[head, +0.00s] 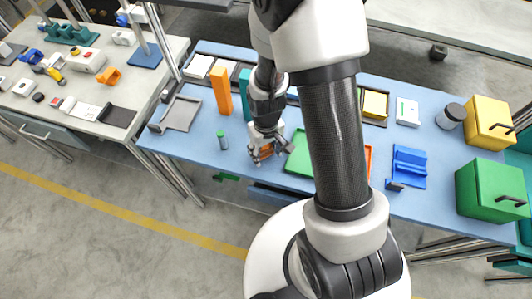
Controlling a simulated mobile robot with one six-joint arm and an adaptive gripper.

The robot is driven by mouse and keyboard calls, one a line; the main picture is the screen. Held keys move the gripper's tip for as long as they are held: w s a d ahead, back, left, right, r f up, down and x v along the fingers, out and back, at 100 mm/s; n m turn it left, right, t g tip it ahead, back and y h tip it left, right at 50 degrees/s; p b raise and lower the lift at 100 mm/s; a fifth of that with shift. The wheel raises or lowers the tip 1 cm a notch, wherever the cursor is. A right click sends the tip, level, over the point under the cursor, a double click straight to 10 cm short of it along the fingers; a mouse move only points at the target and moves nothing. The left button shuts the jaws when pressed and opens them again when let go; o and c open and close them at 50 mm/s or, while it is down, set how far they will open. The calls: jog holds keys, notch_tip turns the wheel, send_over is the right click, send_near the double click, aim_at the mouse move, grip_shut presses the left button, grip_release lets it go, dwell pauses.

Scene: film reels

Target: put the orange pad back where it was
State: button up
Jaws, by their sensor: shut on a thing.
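My gripper (266,157) is low over the front middle of the blue table, left of the green tray. It is shut on a small orange thing (267,150), which seems to be the orange pad. The fingers cover most of the pad, and I cannot tell whether it touches the table.
The green tray (299,160) lies just right of my gripper, partly behind my arm. A grey tray (180,114) lies farther left. Blue table (190,146) is bare at front left.

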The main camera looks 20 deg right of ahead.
jog(key=shift+f, duration=0.5)
jog(key=shift+f, duration=0.2)
jog(key=o, duration=1)
jog(key=shift+c, duration=0.2)
jog(key=shift+r, duration=0.1)
notch_tip(320, 180, up, 13)
jog(key=p, duration=0.4)
notch_tip(320, 180, up, 15)
jog(key=m+t, duration=0.1)
jog(key=t, duration=0.1)
send_over(266, 155)
jog(key=s, duration=0.4)
jog(key=s+r+t, duration=0.2)
jog(key=s+r, duration=0.6)
jog(key=s, duration=0.1)
jog(key=shift+s+m+t, duration=0.3)
jog(key=shift+m, duration=0.1)
